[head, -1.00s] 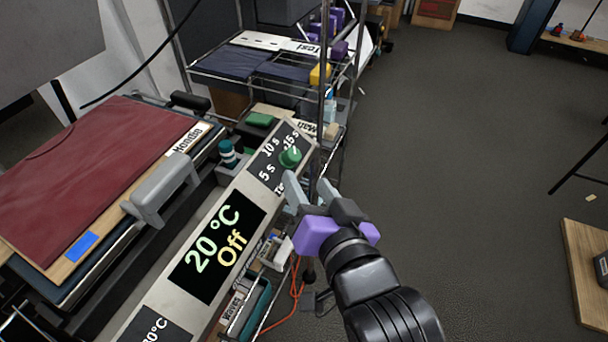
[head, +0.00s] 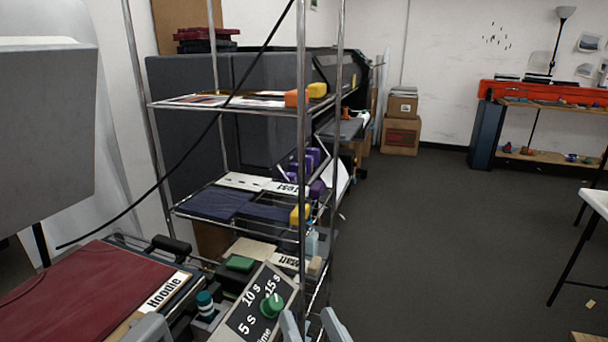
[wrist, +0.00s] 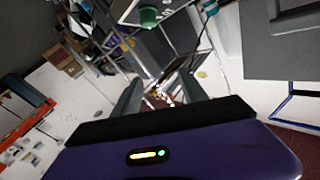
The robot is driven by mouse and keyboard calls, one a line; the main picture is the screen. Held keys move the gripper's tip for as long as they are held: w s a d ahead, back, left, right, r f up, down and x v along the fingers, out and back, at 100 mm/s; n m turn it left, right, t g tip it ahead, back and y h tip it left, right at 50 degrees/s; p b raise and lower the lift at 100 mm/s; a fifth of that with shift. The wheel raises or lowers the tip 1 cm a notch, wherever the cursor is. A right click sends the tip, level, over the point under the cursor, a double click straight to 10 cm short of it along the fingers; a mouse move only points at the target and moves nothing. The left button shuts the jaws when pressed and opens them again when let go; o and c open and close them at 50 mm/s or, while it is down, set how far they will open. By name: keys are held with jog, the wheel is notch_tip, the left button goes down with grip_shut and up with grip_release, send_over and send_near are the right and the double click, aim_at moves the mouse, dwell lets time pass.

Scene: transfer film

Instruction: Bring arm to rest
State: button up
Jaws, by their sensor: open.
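My gripper (head: 309,326) shows at the bottom edge of the head view, with only its two grey finger tips in the picture. They stand apart with nothing between them. In the wrist view its two fingers (wrist: 161,98) are also spread and empty, above the purple gripper body. The fingers are close to the control panel (head: 247,322) with the green timer knob (head: 272,305), just right of it in the head view. I cannot tell whether they touch it. The rest of my arm is out of the head view.
A wire shelf rack (head: 303,135) stands behind the panel, holding film sheets and coloured blocks. The press with a dark red top (head: 70,292) is at the lower left. A white-topped table (head: 596,200) is at the right edge. The grey floor (head: 440,230) between is clear.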

jog(key=s+d+f+g+h+p, duration=0.1)
jog(key=s+d+f+h+p, duration=0.1)
jog(key=s+d, duration=0.4)
jog(key=s+d+f+h+p, duration=0.2)
jog(key=s+d+f, duration=0.2)
jog(key=s, duration=1)
jog(key=s+d+f+g+h+p, duration=0.1)
jog(key=s+d+f+h+p, duration=0.1)
jog(key=s+d, duration=0.7)
jog(key=shift+s+f+g, duration=0.3)
jog(key=shift+s+f, duration=0.15)
jog(key=shift+f, duration=0.2)
